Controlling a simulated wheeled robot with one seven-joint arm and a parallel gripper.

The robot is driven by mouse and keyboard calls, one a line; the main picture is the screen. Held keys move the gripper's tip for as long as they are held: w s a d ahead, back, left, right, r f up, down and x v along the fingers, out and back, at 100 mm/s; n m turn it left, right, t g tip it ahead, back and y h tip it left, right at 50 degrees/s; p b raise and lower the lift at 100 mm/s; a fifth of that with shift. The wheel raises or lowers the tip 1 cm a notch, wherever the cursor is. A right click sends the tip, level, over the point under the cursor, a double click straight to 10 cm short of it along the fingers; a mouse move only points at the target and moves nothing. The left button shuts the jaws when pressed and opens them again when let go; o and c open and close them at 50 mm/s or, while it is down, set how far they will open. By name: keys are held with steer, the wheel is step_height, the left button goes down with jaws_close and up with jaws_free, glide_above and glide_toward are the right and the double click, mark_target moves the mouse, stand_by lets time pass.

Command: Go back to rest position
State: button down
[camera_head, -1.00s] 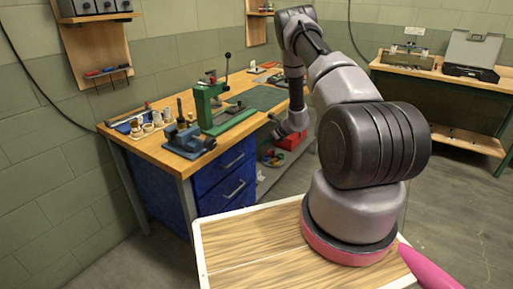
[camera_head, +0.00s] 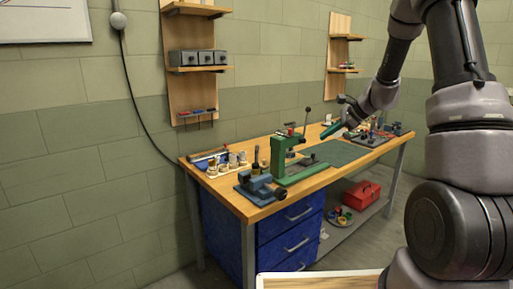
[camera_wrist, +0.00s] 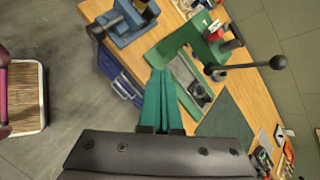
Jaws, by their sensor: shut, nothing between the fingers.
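My gripper (camera_head: 330,132) hangs over the workbench (camera_head: 240,200), near the green press in the picture and above the green mat. Its teal fingers are together with nothing between them. In the wrist view my gripper (camera_wrist: 161,76) points towards the bench's drawer side, its fingers closed side by side. My arm is bent, with its upper part at the right of the head view.
On the bench stand a blue vise (camera_head: 257,186), a green press (camera_head: 281,156) with a lever, and a green mat (camera_head: 345,152). The lever's black ball (camera_wrist: 278,62) shows in the wrist view. A red toolbox (camera_head: 361,195) sits on the lower shelf. Floor at left is clear.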

steer(key=s+a+r+n+h, duration=0.1)
steer(key=s+a+r+n, duration=0.1)
steer(key=s+r+n, duration=0.4)
steer(key=s+a+r+n, duration=0.2)
steer(key=s+r, duration=0.6)
steer(key=s, duration=0.2)
steer(key=s+d+r+n+t+h, duration=0.1)
steer(key=s+r+n+h, duration=0.1)
steer(key=s, duration=0.6)
steer(key=s+d+r+n+h, duration=0.2)
steer(key=s+n, duration=0.2)
steer(key=s, duration=0.4)
steer(key=shift+s+r+t, duration=0.35)
steer(key=shift+s+t, duration=0.05)
steer(key=shift+d, duration=0.1)
